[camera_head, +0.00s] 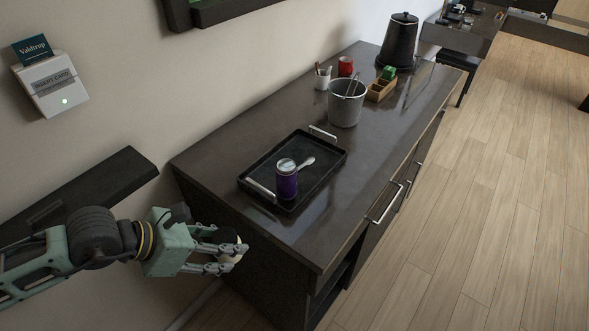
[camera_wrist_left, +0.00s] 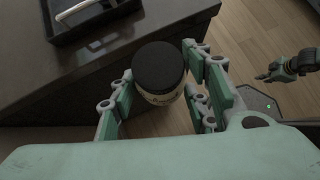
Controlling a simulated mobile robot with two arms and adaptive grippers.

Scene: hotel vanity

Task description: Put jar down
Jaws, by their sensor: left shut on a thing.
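My left gripper (camera_head: 222,254) is shut on a jar with a black lid and a pale label. The jar (camera_wrist_left: 159,80) shows best in the left wrist view, between the two fingers of my left gripper (camera_wrist_left: 162,98). In the head view only a small pale part of the jar (camera_head: 237,249) shows past the fingers. The jar is in the air beside the near left end of the dark counter (camera_head: 225,150), apart from it. My right gripper cannot be made out in the head view.
On the counter, a black tray (camera_head: 325,167) holds a purple jar (camera_head: 286,180) and a spoon (camera_head: 305,163). Behind stand a grey bucket (camera_head: 345,105), a white cup (camera_head: 322,79), a red cup (camera_head: 345,66), a wooden box (camera_head: 381,89) and a black canister (camera_head: 400,42). The counter's front right is clear.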

